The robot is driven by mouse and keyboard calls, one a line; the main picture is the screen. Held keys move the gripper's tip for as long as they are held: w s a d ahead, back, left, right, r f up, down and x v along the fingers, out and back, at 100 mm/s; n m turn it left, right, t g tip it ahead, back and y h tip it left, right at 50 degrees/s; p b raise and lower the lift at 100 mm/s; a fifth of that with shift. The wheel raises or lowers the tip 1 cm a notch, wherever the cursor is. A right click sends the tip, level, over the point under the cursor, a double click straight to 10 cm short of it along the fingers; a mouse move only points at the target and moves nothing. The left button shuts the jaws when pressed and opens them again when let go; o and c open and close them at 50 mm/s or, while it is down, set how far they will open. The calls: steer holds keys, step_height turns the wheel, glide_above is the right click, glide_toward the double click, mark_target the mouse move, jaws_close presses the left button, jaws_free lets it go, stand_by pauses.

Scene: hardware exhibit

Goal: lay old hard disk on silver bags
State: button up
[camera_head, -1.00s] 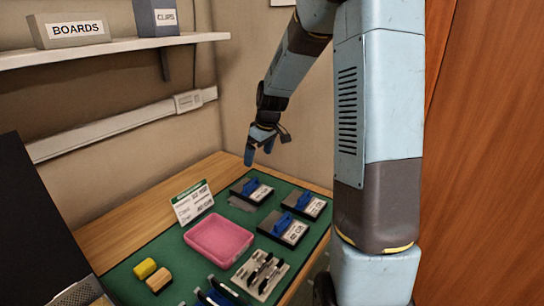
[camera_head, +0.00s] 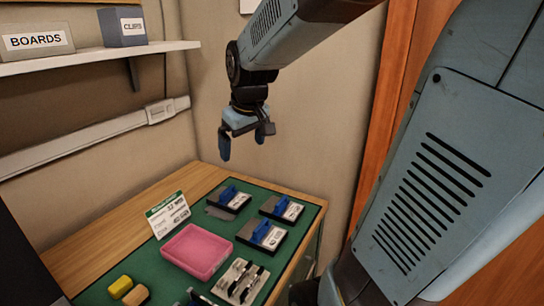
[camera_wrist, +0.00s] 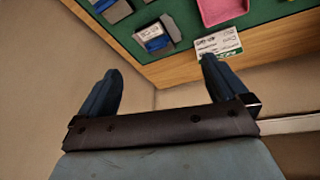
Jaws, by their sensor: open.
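Three dark hard-disk-like units with blue tops and white labels lie on the green mat: one at the back left (camera_head: 238,201), one at the right (camera_head: 290,212), one in front (camera_head: 250,239). The labels are too small to read, so I cannot tell which is the old hard disk. A flat grey piece (camera_head: 217,213), possibly the silver bags, shows at the back-left unit's left edge. My gripper (camera_head: 246,141) is open and empty, high above the back of the table. In the wrist view its fingers (camera_wrist: 160,72) are spread, with a unit (camera_wrist: 157,40) beyond them.
A pink tray (camera_head: 195,252), a sign card (camera_head: 168,214), a tool holder (camera_head: 240,281) and yellow and tan blocks (camera_head: 121,286) share the mat (camera_head: 145,262). A wall shelf (camera_head: 90,54) holds labelled boxes. A wall rail (camera_head: 90,130) runs behind the table.

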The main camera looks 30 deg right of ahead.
steer(key=s+r+m+t, duration=0.1)
steer(key=s+r+m, duration=0.1)
steer(key=s, duration=1.2)
steer(key=shift+s+d+r+m, duration=0.2)
steer(key=shift+r+m, duration=0.2)
steer(key=shift+m, duration=0.1)
stand_by(0.4)
